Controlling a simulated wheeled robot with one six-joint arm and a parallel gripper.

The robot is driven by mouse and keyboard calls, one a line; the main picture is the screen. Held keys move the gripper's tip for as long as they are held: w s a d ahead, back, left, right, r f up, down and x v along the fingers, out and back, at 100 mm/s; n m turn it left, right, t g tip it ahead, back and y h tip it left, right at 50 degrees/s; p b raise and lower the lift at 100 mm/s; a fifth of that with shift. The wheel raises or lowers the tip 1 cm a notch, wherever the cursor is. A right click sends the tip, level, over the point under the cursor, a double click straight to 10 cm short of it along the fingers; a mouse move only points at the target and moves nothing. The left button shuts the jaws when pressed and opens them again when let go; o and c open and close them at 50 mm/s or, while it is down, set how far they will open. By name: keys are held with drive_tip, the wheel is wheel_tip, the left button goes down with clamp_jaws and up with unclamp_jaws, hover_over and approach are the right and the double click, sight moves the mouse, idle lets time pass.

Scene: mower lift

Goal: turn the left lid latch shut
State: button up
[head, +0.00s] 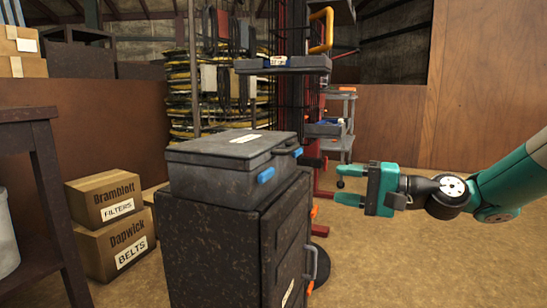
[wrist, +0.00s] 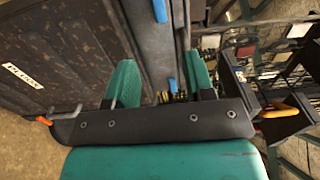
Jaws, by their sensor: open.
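A grey lidded box (head: 220,163) sits with its lid down on a dark cabinet. Its left lid latch (head: 265,175) is a blue tab on the face toward my gripper, and its long side lies roughly along that face. In the wrist view, which is turned sideways, this latch (wrist: 160,10) shows at the top edge. A second blue latch (head: 298,153) sits farther along the face; in the wrist view it (wrist: 172,86) shows between my fingers. My gripper (head: 339,185) is open and empty, to the right of the box and apart from it.
The dark cabinet (head: 205,245) has a grey handle (head: 311,262) on its side. Behind stands a lift with a tray (head: 283,66) and a yellow handle (head: 321,30). Cardboard boxes (head: 105,197) and a dark table (head: 30,116) are at left. The floor below my gripper is clear.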

sight(270, 176)
drive_tip(key=p+x, duration=0.1)
drive_tip(key=x, duration=0.4)
drive_tip(key=p+x, duration=0.1)
drive_tip(key=x, duration=0.3)
drive_tip(key=p+x, duration=0.1)
drive_tip(key=x, duration=0.4)
drive_tip(key=shift+s+a+f, duration=0.15)
drive_tip(key=shift+a+f, duration=0.05)
drive_tip(key=shift+a, duration=0.15)
drive_tip(key=shift+a+r, duration=0.1)
drive_tip(key=shift+a, duration=0.3)
drive_tip(key=shift+w, duration=0.2)
clamp_jaws()
